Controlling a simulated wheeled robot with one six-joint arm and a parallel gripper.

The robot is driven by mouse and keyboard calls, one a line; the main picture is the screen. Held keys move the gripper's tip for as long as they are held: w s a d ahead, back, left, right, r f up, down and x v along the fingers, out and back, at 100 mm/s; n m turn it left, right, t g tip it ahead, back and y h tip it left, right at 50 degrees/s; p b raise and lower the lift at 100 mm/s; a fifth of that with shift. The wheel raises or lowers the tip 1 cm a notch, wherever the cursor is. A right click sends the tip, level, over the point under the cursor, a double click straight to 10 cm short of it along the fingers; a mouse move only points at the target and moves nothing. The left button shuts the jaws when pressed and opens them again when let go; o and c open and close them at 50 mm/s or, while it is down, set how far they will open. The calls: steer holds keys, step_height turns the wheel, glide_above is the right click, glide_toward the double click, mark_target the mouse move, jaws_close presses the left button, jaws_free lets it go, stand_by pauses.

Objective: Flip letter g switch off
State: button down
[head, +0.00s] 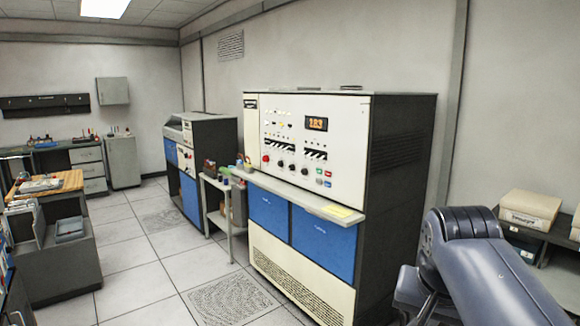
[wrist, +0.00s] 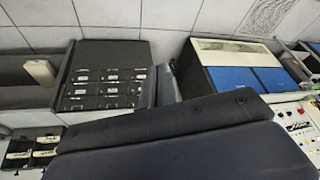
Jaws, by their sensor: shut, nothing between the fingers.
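The switches are on the cream control panel (head: 350,135) of a tall machine in the head view. One row of black and white switches (head: 281,151) sits left of centre, and a shorter row (head: 315,155) sits under an orange lit display (head: 317,123). The letters are too small to read, so I cannot tell which switch is g or how it is set. The panel also shows upside down at the right edge of the wrist view (wrist: 297,125), partly hidden by a large dark shape. My gripper's fingers show in neither view; only my arm shows at the lower right of the head view.
A ledge (head: 290,190) juts out below the panel, above blue doors (head: 324,231). A wooden-topped desk (head: 48,186) is at far left. Tiled floor (head: 150,290) is clear in front of the machine.

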steer(key=d+r+m+h+p, duration=0.1)
steer(key=d+r, duration=0.3)
steer(key=r, duration=0.9)
steer(key=shift+w+d+r+g+p, duration=0.2)
steer(key=shift+w+r+g+p, duration=0.15)
steer(key=shift+p, duration=0.25)
steer(key=shift+f, duration=0.1)
